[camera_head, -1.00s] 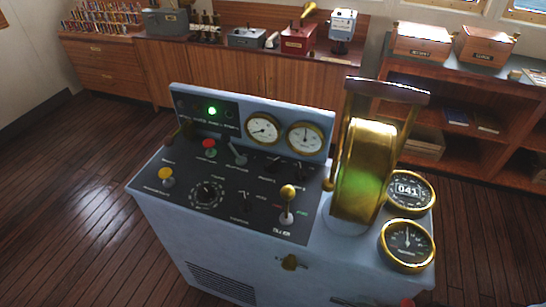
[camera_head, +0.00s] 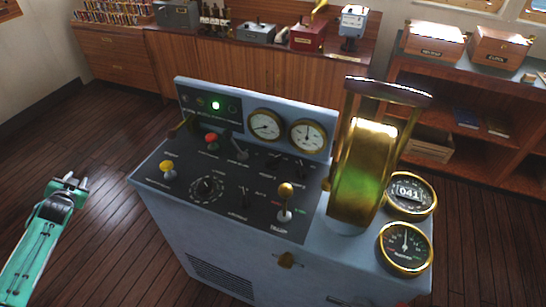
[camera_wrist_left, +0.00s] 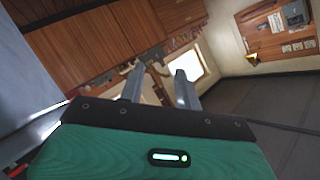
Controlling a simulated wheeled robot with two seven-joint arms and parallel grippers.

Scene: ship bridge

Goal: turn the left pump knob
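The blue-grey control console (camera_head: 158,205) stands in the middle of the head view. Its sloped black panel carries two small black knobs below the gauges, a left one (camera_head: 273,160) and a right one (camera_head: 300,168). Their labels are too small to read, so I cannot tell for sure which is the pump knob. My left gripper (camera_head: 69,183) is off the console's left side, over the floor, touching nothing. In the left wrist view its two fingers (camera_wrist_left: 158,76) are apart with nothing between them. My right gripper is not in view.
A round dial (camera_head: 206,188), a yellow button (camera_head: 168,169), a red button (camera_head: 211,139) and a brass-topped lever (camera_head: 285,198) share the panel. A tall brass telegraph (camera_head: 362,170) rises on the right. Wooden floor (camera_head: 110,155) is clear left of the console.

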